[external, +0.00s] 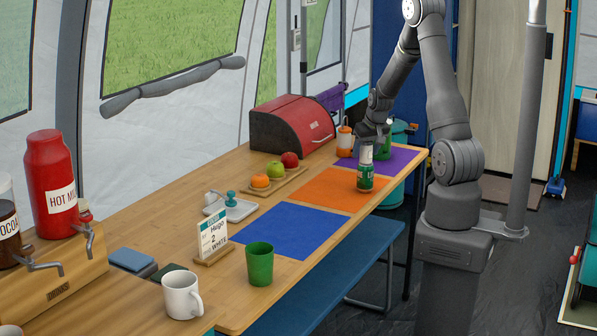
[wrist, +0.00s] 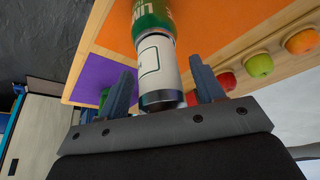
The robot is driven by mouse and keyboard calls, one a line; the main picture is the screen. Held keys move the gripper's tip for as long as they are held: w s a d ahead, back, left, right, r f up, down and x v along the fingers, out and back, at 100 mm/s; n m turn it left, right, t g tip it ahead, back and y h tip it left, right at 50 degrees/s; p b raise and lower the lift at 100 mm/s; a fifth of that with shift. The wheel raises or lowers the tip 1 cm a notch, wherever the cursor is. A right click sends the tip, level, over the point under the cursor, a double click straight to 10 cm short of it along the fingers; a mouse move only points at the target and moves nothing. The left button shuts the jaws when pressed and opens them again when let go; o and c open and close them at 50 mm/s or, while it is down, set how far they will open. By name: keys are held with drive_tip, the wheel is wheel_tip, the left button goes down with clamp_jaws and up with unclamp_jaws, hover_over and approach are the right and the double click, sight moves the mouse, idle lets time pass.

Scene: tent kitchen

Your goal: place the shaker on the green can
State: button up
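The green can (external: 365,184) stands upright on the orange mat near the table's right edge. The shaker (external: 366,156), a white cylinder with a dark-edged label, sits upright on top of it. In the wrist view the shaker (wrist: 155,62) meets the green can (wrist: 153,14) end to end, roughly in line, with its metallic end toward me. My gripper (external: 373,133) is above the shaker in the external view. In the wrist view my gripper (wrist: 163,88) has a finger on each side of the shaker's end, apart from it, so it is open.
A red bread box (external: 292,124) and a fruit board (external: 277,183) lie left. Another green cup (external: 260,264) stands near the front. The blue mat (external: 290,231) is clear.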

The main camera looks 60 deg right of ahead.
drive_tip(key=v, duration=1.2)
drive_tip(key=shift+r, duration=0.25)
drive_tip(key=shift+w+f, duration=0.1)
drive_tip(key=shift+f, duration=0.05)
drive_tip(key=x, duration=1.2)
drive_tip(key=shift+f, duration=0.15)
drive_tip(key=shift+r, duration=0.2)
